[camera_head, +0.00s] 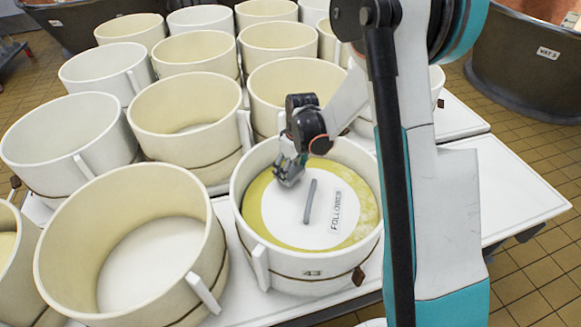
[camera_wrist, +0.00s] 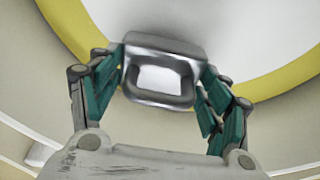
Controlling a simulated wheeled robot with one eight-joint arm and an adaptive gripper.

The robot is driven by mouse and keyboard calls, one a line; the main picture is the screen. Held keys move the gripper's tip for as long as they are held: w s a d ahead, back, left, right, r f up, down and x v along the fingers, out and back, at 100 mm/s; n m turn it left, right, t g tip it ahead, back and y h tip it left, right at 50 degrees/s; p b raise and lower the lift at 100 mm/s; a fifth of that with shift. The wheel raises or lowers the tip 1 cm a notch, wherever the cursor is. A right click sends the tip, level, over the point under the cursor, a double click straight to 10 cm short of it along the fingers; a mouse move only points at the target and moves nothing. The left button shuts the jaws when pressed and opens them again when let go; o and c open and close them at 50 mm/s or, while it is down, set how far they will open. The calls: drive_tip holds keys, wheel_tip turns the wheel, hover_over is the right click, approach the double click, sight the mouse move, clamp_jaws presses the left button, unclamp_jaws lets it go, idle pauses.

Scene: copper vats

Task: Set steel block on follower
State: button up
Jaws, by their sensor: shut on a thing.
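The follower (camera_head: 275,205) is a white disc with a grey bar handle and a "FOLLOWER" label. It lies inside the round mould marked 43 (camera_head: 312,283), with a yellow ring around it. My gripper (camera_head: 290,168) reaches into the mould over the follower's upper-left edge. In the head view the block is mostly hidden by the fingers. I cannot tell whether it touches the follower.
Several cream moulds crowd the white table, one empty mould (camera_head: 135,245) close on the left and another (camera_head: 188,115) behind. The mould's raised wall surrounds my gripper. A copper vat (camera_head: 525,60) stands at the upper right. The table's right end (camera_head: 510,195) is clear.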

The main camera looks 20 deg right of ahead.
drive_tip(key=shift+f, duration=0.8)
idle(1.0)
drive_tip(key=o, duration=2.2)
drive_tip(key=shift+c, duration=0.2)
wheel_tip(320, 180, up, 12)
drive_tip(key=s, duration=0.2)
drive_tip(key=s+r+m+t, duration=0.3)
drive_tip(key=s+r, duration=0.9)
drive_tip(key=s+r+m+t+h, duration=0.1)
drive_tip(key=s+r+m+t, duration=0.1)
drive_tip(key=s, duration=1)
drive_tip(key=shift+s+m+t, duration=0.25)
drive_tip(key=shift+m+t, duration=0.05)
drive_tip(key=shift+m, duration=0.5)
